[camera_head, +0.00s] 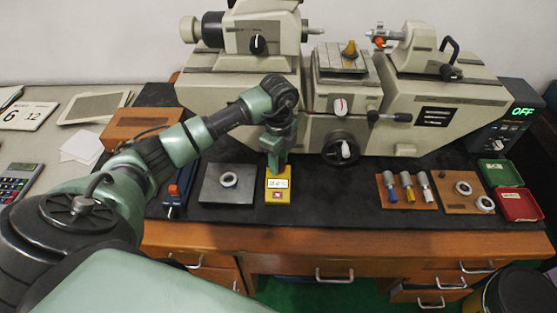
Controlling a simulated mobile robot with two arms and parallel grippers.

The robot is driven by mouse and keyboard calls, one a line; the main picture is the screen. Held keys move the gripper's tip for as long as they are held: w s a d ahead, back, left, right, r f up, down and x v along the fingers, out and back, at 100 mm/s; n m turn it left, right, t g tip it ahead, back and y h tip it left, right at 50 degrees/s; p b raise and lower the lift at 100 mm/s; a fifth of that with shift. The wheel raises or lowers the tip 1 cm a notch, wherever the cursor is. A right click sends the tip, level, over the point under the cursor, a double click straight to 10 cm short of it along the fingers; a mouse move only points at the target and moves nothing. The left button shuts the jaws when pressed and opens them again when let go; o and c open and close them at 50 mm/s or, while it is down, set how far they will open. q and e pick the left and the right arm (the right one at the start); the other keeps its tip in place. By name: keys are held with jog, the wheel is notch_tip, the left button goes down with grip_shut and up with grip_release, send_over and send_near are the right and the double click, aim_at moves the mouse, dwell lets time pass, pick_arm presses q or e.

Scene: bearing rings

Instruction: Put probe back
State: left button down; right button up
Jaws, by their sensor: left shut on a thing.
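My left gripper (275,163) points down at the top end of a small yellow meter (278,198) with a lit display, at the front middle of the black mat. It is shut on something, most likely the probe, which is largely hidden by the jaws. I cannot tell whether the probe touches the meter. My right gripper is not in view.
A grey plate with a ring (228,180) lies left of the meter. A wooden rack with several plugs (408,190), a board with rings (464,190) and green (499,173) and red trays (519,205) lie right. A large machine (335,100) stands behind. The mat right of the meter is clear.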

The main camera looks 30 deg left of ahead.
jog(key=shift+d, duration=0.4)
pick_arm(q)
jog(key=shift+f, duration=0.3)
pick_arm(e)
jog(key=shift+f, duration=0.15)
pick_arm(q)
jog(key=c, duration=0.9)
grip_release()
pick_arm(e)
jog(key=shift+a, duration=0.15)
pick_arm(q)
jog(key=shift+r+p, duration=0.3)
jog(key=shift+r, duration=0.2)
notch_tip(320, 180, up, 8)
jog(key=p, duration=0.5)
jog(key=shift+f+p, duration=0.2)
jog(key=shift+p, duration=0.15)
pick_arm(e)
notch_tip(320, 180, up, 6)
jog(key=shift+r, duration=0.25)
